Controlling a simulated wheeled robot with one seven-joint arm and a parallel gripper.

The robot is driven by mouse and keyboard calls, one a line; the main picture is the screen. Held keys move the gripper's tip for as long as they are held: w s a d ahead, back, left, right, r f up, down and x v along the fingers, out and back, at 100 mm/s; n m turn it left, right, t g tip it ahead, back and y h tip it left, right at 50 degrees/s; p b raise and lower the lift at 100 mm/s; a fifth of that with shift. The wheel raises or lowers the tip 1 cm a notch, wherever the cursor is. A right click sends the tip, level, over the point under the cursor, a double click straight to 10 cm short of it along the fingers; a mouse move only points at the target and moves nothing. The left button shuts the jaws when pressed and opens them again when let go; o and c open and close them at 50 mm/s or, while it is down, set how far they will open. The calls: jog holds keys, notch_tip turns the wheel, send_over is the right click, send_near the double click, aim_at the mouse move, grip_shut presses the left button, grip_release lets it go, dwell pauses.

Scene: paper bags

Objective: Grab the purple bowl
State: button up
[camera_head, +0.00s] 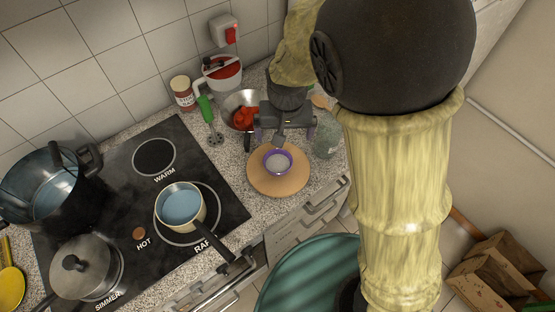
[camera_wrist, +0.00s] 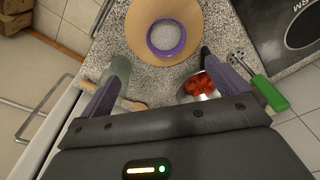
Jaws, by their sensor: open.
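The purple bowl (camera_head: 278,168) is small and holds something pale. It stands upright on a round wooden board (camera_head: 263,186) on the speckled counter. My gripper (camera_head: 283,132) is open and empty, and in the head view it shows just behind the bowl. In the wrist view the bowl (camera_wrist: 168,53) lies beyond my spread fingers (camera_wrist: 163,68), roughly centred between them and apart from both. The bowl is in full view there. How far my fingers are above the counter is hard to tell.
A metal bowl with red pieces (camera_wrist: 195,83) and a green-handled tool (camera_wrist: 270,92) lie near my right finger in the wrist view. A glass jar (camera_head: 327,143) stands right of the board. The stove with a small pot (camera_head: 181,205) is at left.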

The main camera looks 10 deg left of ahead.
jog(key=shift+s+a+r, duration=0.15)
jog(key=shift+a, duration=0.7)
jog(key=p, duration=0.1)
send_over(278, 166)
jog(key=s, duration=0.1)
notch_tip(278, 166, down, 12)
jog(key=shift+s+f, duration=0.1)
jog(key=shift+w+f+p, duration=0.2)
jog(key=shift+f+p, duration=0.3)
jog(key=shift+f, duration=0.8)
jog(key=shift+w+f+p, duration=0.2)
jog(key=shift+f+p, duration=0.25)
jog(key=shift+f, duration=0.85)
